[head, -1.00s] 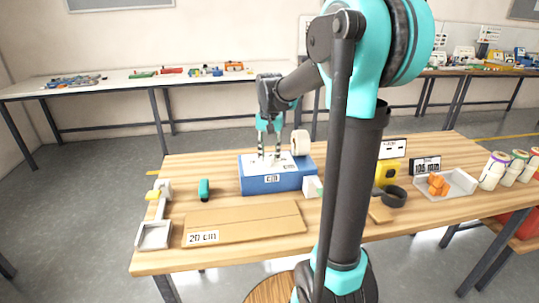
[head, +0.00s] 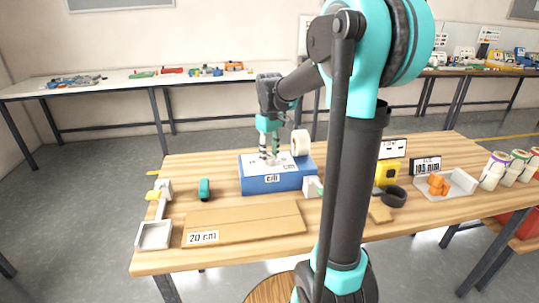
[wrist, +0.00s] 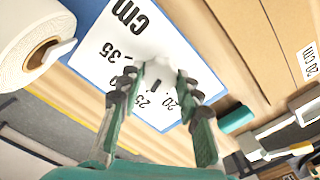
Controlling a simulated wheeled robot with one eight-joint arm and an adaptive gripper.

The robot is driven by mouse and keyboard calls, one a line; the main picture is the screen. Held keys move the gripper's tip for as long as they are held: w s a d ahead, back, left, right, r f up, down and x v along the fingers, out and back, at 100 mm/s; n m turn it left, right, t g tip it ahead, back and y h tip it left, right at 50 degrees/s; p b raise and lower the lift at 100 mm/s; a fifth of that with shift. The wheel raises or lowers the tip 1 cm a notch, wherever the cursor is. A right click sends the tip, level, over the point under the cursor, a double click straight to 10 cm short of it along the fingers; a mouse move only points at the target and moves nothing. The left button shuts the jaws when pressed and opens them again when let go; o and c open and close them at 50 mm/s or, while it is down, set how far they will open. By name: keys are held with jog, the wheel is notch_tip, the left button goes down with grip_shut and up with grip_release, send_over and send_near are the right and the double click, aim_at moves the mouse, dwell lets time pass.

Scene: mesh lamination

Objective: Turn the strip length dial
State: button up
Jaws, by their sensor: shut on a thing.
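The strip length dial (wrist: 158,62) is a small white knob on a white face printed with numbers and "cm", seen in the wrist view. It sits on top of the blue dispenser box (head: 272,184). My gripper (head: 269,158) points down onto the box top. In the wrist view my gripper (wrist: 160,77) has its fingertips on both sides of the knob, shut on it. The fingers hide part of the dial face. A white roll (head: 300,143) stands at the box's right rear.
A cardboard piece (head: 262,220) labelled "20 cm" lies in front of the box. A teal object (head: 204,189) and a grey tray tool (head: 155,234) are at the left. A yellow device (head: 386,173) and a tray (head: 458,190) with orange pieces are at the right.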

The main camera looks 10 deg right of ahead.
aim_at(269, 157)
jog(key=n, duration=0.4)
jog(key=shift+n, duration=0.3)
jog(key=n, duration=0.4)
dwell(0.4)
jog(key=o, duration=1.2)
jog(key=shift+c, duration=0.2)
notch_tip(269, 157, up, 12)
